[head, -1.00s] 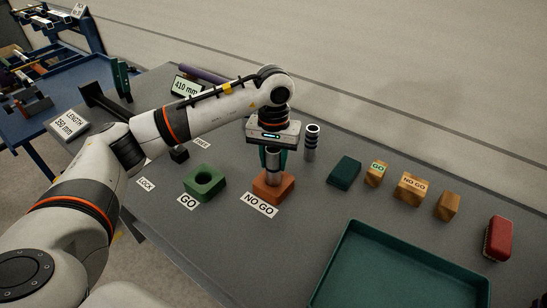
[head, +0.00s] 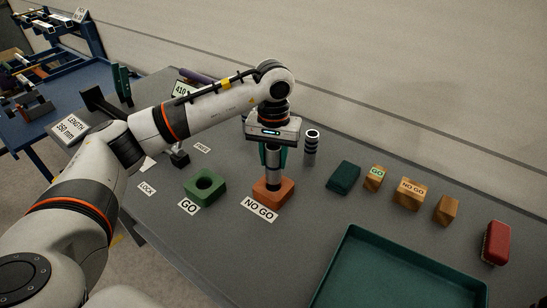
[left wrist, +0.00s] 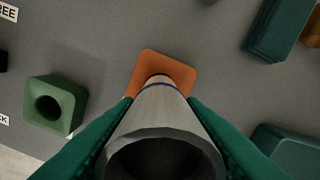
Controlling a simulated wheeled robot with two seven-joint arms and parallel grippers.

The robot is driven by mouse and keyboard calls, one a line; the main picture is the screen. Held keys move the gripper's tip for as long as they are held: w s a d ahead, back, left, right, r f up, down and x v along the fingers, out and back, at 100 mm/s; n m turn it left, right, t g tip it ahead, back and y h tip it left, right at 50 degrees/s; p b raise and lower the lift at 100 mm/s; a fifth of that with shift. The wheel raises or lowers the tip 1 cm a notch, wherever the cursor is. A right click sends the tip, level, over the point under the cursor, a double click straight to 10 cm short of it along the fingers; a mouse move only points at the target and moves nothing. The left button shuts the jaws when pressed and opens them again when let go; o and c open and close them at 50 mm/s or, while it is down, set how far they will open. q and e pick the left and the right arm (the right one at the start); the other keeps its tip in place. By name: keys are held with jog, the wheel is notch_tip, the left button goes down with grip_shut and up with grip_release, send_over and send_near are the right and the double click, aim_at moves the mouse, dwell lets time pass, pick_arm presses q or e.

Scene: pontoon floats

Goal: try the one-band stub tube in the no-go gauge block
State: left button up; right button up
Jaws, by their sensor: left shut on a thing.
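My left gripper (head: 273,158) points down and is shut on a silver stub tube (head: 273,172), upright, with a dark band low down. The tube stands over the orange no-go gauge block (head: 266,196), and its lower end is at the block's top. I cannot tell how far it enters the hole. In the left wrist view the tube (left wrist: 165,110) stands between the green fingers and hides the hole of the orange block (left wrist: 178,65). My right gripper is not in view.
A green GO block (head: 200,197) with an open hole sits to the left. A tube with several dark bands (head: 311,148) stands behind. A green tray (head: 395,275) fills the front right.

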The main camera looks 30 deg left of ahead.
aim_at(274, 146)
pick_arm(q)
jog(key=shift+r+p, duration=0.95)
jog(key=shift+r, duration=1.35)
